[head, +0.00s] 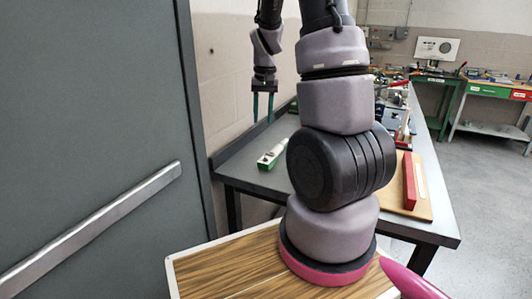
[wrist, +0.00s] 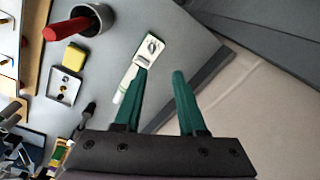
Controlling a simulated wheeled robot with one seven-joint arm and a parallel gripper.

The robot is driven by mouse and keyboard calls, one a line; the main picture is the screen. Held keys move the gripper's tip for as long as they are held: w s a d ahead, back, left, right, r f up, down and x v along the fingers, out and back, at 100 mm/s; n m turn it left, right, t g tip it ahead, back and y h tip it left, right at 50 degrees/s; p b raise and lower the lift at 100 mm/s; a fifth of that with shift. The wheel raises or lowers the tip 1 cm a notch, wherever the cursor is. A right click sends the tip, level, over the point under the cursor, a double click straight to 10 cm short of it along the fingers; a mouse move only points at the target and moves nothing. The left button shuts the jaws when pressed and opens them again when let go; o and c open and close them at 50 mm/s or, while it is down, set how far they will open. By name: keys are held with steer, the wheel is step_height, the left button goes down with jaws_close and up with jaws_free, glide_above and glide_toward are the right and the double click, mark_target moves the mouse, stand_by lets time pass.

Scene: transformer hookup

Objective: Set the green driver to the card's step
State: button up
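The green driver (head: 271,155) appears to be the long white box with green edging lying on the table, left of my arm in the head view. In the wrist view the driver (wrist: 149,50) shows a small dark dial on its white end face, and its lower part is partly hidden by my left finger. My gripper (wrist: 160,75) has two green fingers spread apart with nothing between them. In the head view my gripper (head: 263,107) points down above the table's far left side, above the driver. I cannot make out the dial's setting. I cannot identify the card.
In the wrist view a grey cup (wrist: 104,20) with a red-handled thing, a yellow block (wrist: 73,56) and a metal plate with holes (wrist: 65,85) sit left of the driver. A wooden board (head: 423,206) with a red bar (head: 409,181) lies at the table's right.

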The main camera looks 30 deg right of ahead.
mark_target(273, 155)
steer(key=shift+g, duration=0.4)
steer(key=f, duration=0.4)
steer(key=d+f, duration=0.1)
steer(key=f, duration=0.4)
steer(key=w+f, duration=0.1)
steer(key=f, duration=0.4)
steer(key=shift+d+f, duration=0.2)
steer(key=shift+f, duration=0.05)
jaws_close()
